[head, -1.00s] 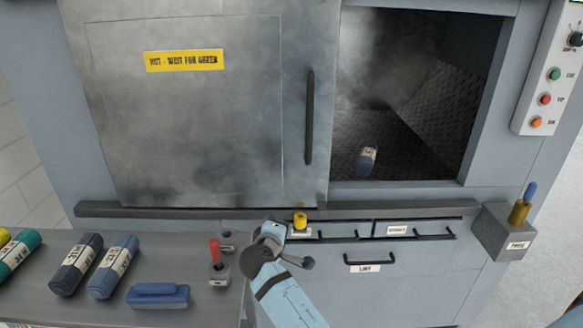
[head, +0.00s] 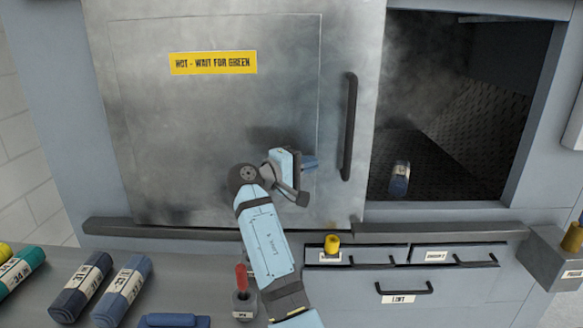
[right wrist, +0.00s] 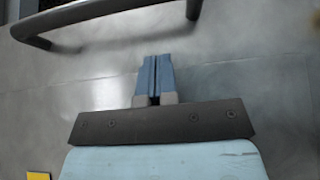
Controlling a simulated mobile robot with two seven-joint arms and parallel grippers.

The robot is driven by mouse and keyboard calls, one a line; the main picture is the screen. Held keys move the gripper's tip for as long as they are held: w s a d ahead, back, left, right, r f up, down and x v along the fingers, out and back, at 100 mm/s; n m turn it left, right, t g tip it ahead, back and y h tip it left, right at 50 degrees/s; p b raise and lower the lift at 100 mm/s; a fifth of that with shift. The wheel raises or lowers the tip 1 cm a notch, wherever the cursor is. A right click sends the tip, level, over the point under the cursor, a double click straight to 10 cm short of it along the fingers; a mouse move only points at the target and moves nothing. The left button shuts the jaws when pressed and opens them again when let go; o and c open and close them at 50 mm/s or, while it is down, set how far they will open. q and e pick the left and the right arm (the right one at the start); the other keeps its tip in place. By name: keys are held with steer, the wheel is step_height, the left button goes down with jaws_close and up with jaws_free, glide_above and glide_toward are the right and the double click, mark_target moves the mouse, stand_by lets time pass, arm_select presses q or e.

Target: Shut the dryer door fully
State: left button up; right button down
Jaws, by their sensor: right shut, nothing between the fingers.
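The dryer door (head: 220,120) is a grey metal sliding panel with a yellow warning label (head: 213,62). It covers the left part of the dryer front and leaves the dark opening (head: 460,110) at the right uncovered. Its black vertical handle (head: 348,127) is near its right edge and also crosses the top of the right wrist view (right wrist: 100,12). My right gripper (head: 312,162) is in front of the door, left of the handle and apart from it. Its blue fingers (right wrist: 155,76) are together and empty. Whether they touch the door is unclear. My left gripper is out of view.
A labelled blue roll (head: 400,180) lies inside the hazy opening. A rail (head: 170,231) runs below the door, with drawers (head: 357,256) and a yellow knob (head: 332,245) beneath. Rolled cloths (head: 125,290) and a red-handled lever (head: 242,278) are on the table at front left.

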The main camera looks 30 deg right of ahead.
mark_target(332, 163)
steer(key=d, duration=0.1)
steer(key=s+d, duration=0.2)
steer(key=shift+d, duration=0.4)
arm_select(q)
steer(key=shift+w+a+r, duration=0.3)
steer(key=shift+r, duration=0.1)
arm_select(e)
steer(key=shift+s+d, duration=0.4)
steer(key=shift+s, duration=0.05)
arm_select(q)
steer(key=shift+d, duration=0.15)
